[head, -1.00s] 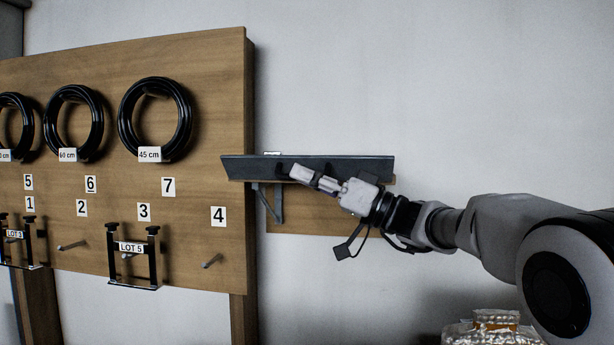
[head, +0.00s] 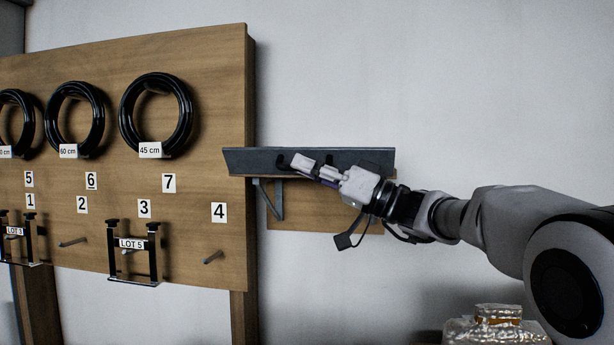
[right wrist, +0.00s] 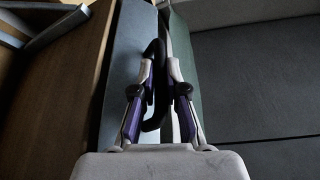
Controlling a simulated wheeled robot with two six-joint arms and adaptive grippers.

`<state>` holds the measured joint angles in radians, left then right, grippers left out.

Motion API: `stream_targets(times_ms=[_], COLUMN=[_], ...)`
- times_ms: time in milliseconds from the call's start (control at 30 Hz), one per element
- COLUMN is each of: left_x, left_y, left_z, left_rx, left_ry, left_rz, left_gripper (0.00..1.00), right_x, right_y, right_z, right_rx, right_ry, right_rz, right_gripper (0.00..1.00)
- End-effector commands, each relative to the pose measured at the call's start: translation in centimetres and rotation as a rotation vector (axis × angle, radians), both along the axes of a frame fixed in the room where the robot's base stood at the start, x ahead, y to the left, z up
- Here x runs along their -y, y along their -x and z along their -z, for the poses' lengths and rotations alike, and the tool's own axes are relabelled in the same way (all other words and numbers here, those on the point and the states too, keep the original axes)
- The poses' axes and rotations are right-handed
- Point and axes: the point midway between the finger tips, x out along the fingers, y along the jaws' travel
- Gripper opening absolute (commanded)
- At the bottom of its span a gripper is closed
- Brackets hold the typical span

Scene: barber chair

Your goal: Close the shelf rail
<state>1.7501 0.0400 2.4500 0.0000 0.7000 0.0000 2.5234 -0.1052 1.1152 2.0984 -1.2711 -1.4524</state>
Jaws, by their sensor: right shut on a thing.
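The shelf rail (head: 345,160) is a long dark grey strip along the front of the small wooden shelf, right of the pegboard in the head view. Its broad face is toward me. A black curved handle (head: 281,161) shows on it; the handle (right wrist: 152,85) also shows between my fingers in the right wrist view. My right gripper (head: 298,162) is at the middle of the rail, shut on the rail at its handle; its fingers (right wrist: 162,70) hide part of the grip. The shelf top is hidden behind the rail. My left gripper is not in view.
A wooden pegboard (head: 110,190) with black hose coils (head: 157,115), numbered labels and a LOT 5 holder (head: 132,250) stands at left. A metal bracket (head: 278,200) is under the shelf. A shiny foil-like object (head: 495,325) is at bottom right. The wall right of the shelf is bare.

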Motion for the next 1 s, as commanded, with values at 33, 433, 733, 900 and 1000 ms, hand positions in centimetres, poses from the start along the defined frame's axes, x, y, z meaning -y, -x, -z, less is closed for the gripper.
stream_targets(times_ms=[33, 433, 733, 900, 1000], left_x=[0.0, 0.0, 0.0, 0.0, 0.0], left_y=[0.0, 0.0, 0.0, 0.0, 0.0], left_z=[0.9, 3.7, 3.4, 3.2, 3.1], left_rx=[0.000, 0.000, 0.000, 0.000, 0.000], left_ry=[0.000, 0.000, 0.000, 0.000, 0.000], left_rz=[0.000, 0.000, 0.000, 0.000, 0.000], left_gripper=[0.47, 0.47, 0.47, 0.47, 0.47], right_x=[0.1, 0.2, 0.4, 0.4, 0.5], right_y=[0.0, -0.8, -1.5, -1.8, -1.9], right_z=[0.2, -1.6, -2.7, -2.9, -2.9], right_rx=[-0.016, -0.309, -0.508, -0.573, -0.593], right_ry=[-0.006, -0.065, -0.104, -0.116, -0.120], right_rz=[0.001, 0.002, 0.001, 0.001, 0.001], right_gripper=[0.00, 0.00, 0.00, 0.00, 0.00])
